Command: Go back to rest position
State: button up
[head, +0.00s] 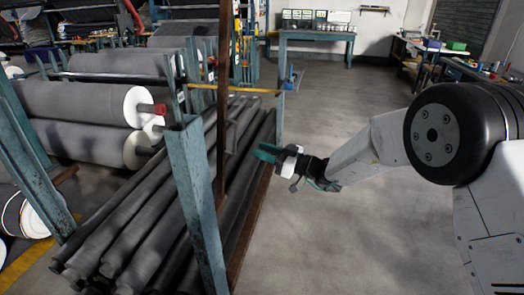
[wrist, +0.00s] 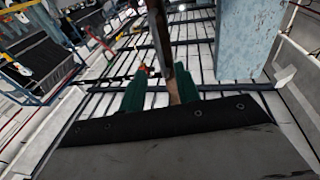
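My gripper (head: 266,153) has teal fingers and shows in the middle of the head view, at the end of my outstretched arm. It is beside the rack of dark tubes, to the right of a rusty upright pole (head: 222,95). In the wrist view my gripper (wrist: 160,80) has its two teal fingers apart. A brown pole (wrist: 161,38) shows in line with the gap between them, and I see nothing clearly held. I cannot tell how far the pole is from the fingers.
A worn blue post (head: 196,200) stands close to the left of my gripper, with long dark tubes (head: 140,215) behind it. Grey rolls (head: 75,100) lie on a rack at left. A workbench (head: 316,36) stands at the back. The floor (head: 335,120) beyond my arm is clear.

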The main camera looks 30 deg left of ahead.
dwell(0.3)
jog(key=s+d+f+m+g+h, duration=0.3)
jog(key=s+d+m+g+h, duration=0.25)
jog(key=s+d+m, duration=0.35)
jog(key=s+d+r+m+t+h, duration=0.3)
jog(key=s+d, duration=0.4)
jog(key=d, duration=1)
jog(key=s+d+r+m+t+h, duration=0.3)
jog(key=s+d+r+h, duration=0.3)
jog(key=d, duration=1.2)
jog(key=s+d+r+m+t+h, duration=0.3)
jog(key=s+d+r, duration=0.3)
jog(key=d, duration=1.2)
jog(key=s+m+h, duration=0.1)
jog(key=s, duration=0.2)
jog(key=shift+d+h, duration=0.2)
jog(key=shift+h, duration=0.15)
